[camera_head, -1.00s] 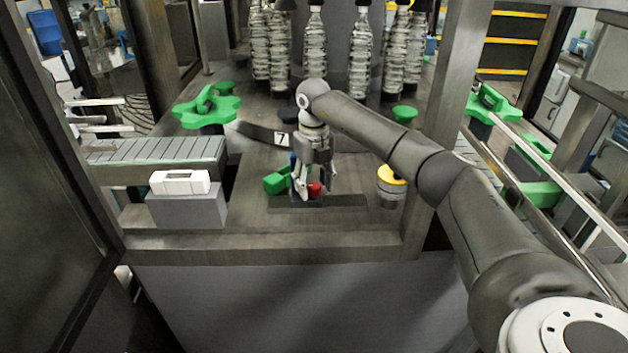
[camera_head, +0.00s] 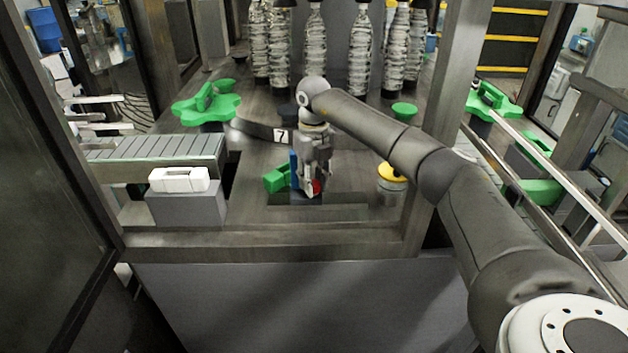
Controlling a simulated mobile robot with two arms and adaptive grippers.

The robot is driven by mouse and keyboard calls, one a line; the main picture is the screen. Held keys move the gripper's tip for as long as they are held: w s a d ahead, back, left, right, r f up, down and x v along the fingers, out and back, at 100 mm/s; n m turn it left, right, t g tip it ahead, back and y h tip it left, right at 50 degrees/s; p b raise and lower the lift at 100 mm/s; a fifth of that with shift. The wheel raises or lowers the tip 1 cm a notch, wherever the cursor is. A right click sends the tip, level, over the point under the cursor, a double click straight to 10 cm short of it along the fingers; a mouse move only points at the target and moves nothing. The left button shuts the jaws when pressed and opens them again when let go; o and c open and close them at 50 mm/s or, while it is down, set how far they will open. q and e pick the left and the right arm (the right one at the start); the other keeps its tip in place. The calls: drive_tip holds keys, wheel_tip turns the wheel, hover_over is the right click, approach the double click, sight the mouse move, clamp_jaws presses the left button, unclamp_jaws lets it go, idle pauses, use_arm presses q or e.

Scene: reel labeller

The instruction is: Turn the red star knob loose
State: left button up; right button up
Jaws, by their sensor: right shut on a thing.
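The red star knob (camera_head: 316,187) is small and low on the machine deck, in front of a green block (camera_head: 276,180) and a blue upright part (camera_head: 293,165). My right gripper (camera_head: 313,189) points down over the knob with its fingers shut on it. The fingers and wrist hide part of the knob, so its exact angle cannot be told. My left gripper is not in view.
A conveyor (camera_head: 160,148) and a white device on a grey block (camera_head: 187,210) stand to the left. A yellow-topped cylinder (camera_head: 391,180) stands to the right. Green star wheels (camera_head: 207,108) and hanging bottles (camera_head: 361,55) are behind. A frame post (camera_head: 450,110) stands beside my right arm.

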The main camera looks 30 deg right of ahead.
drive_tip(key=n, duration=0.6)
drive_tip(key=shift+r, duration=0.15)
drive_tip(key=n, duration=0.5)
drive_tip(key=shift+w+n+b, duration=0.1)
drive_tip(key=shift+n+b, duration=0.2)
drive_tip(key=shift+n, duration=0.1)
drive_tip(key=o, duration=1.1)
drive_tip(key=shift+c, duration=0.2)
wheel_tip(320, 180, up, 12)
